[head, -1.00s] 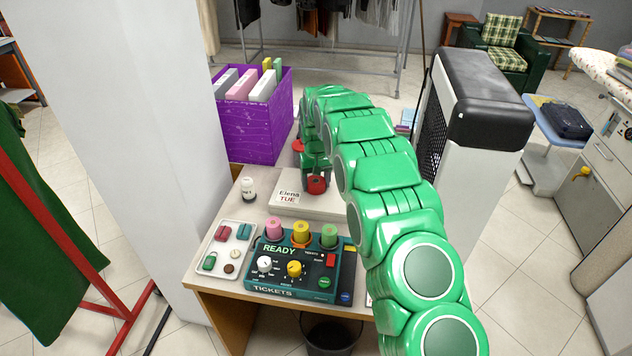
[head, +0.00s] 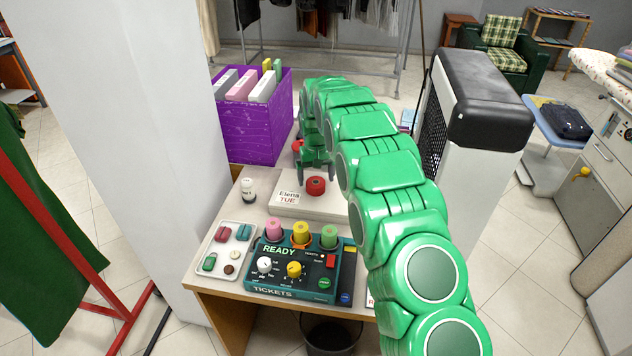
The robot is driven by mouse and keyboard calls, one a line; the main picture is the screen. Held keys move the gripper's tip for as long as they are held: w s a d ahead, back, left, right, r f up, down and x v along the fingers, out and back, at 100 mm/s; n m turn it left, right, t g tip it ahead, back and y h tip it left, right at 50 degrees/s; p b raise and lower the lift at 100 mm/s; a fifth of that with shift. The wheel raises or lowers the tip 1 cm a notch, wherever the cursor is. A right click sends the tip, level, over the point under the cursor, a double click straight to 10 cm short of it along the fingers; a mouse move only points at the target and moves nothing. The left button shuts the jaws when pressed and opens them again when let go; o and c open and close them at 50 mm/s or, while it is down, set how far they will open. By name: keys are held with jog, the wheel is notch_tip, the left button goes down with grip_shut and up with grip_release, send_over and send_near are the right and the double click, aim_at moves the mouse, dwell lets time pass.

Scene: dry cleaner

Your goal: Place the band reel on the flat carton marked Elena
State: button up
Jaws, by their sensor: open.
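The flat white carton (head: 288,211) lies on the table, with a label reading "Elena TUE" at its left end. A red band reel (head: 316,186) with a dark centre rests on the carton's top, right of the label. My gripper (head: 316,172) is open just above and behind the reel, with its fingers pointing down. It appears clear of the reel. My green arm hides the right end of the carton.
A teal ticket panel (head: 277,289) with three coloured rolls stands in front of the carton. A white tray (head: 240,233) of small pieces and a small bottle (head: 248,190) are to the left. A purple file box (head: 252,134) stands behind. Another red item (head: 297,146) is partly hidden behind my gripper.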

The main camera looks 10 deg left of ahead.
aim_at(317, 183)
notch_tip(317, 183, up, 9)
jog(key=shift+r, duration=0.2)
jog(key=s+d+r+m+g, duration=0.1)
jog(key=s+d+r, duration=0.6)
jog(key=s+d, duration=0.4)
jog(key=s+d+r+m, duration=0.2)
jog(key=s+d+r, duration=0.6)
jog(key=s+d, duration=0.3)
jog(key=s+d+f, duration=0.1)
jog(key=s+d, duration=0.1)
jog(key=s, duration=0.9)
jog(key=s+d+f+m, duration=0.1)
jog(key=s+d, duration=0.2)
jog(key=s, duration=0.8)
jog(key=s+d+f, duration=0.1)
jog(key=s+d, duration=0.1)
jog(key=s, duration=1)
jog(key=shift+d+f+m+g, duration=0.25)
jog(key=shift+m+g, duration=0.05)
jog(key=shift+g, duration=0.1)
